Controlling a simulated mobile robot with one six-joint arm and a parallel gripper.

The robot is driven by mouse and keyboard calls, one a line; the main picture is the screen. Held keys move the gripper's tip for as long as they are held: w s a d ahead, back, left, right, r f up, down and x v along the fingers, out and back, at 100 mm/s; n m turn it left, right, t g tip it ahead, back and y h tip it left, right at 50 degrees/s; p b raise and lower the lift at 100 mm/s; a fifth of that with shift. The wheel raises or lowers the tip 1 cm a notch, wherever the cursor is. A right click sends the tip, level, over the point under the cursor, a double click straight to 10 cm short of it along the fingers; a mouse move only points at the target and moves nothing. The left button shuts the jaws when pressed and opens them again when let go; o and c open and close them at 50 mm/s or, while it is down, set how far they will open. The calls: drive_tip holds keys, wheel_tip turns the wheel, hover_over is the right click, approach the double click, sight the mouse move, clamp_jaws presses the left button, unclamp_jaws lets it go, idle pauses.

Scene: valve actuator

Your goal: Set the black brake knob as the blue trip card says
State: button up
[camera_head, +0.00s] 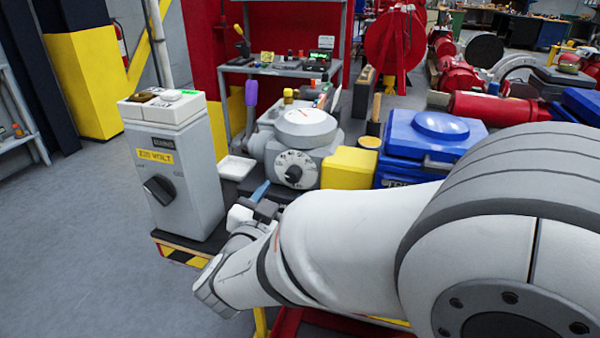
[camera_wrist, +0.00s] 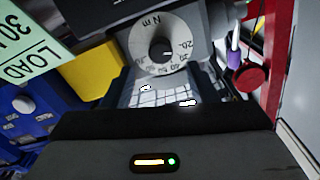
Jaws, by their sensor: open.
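The valve actuator (camera_head: 303,145) is a grey housing with a round white dial on its front. The black brake knob (camera_head: 293,174) sits at the centre of that dial. The wrist view shows the knob (camera_wrist: 162,49) from close by, ringed by numbers and "N m"; its pointer setting is too small to read surely. My gripper (camera_head: 264,207) is open, in front of and below the dial, apart from the knob. Its fingertips are partly hidden. A pale green card (camera_wrist: 32,50) reads "LOAD" and "30". I cannot make out a blue trip card with readable text.
A grey mains box (camera_head: 170,165) with its own black rotary switch stands at left. A yellow block (camera_head: 348,168) and a blue motor (camera_head: 425,145) stand right of the dial. A white tray (camera_head: 237,167) lies left of it. Open floor is at far left.

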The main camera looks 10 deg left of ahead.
sight(291, 178)
drive_tip(key=w, duration=0.7)
drive_tip(key=shift+d, duration=0.3)
drive_tip(key=shift+c, duration=0.3)
drive_tip(key=shift+b, duration=0.3)
drive_tip(key=c, duration=0.9)
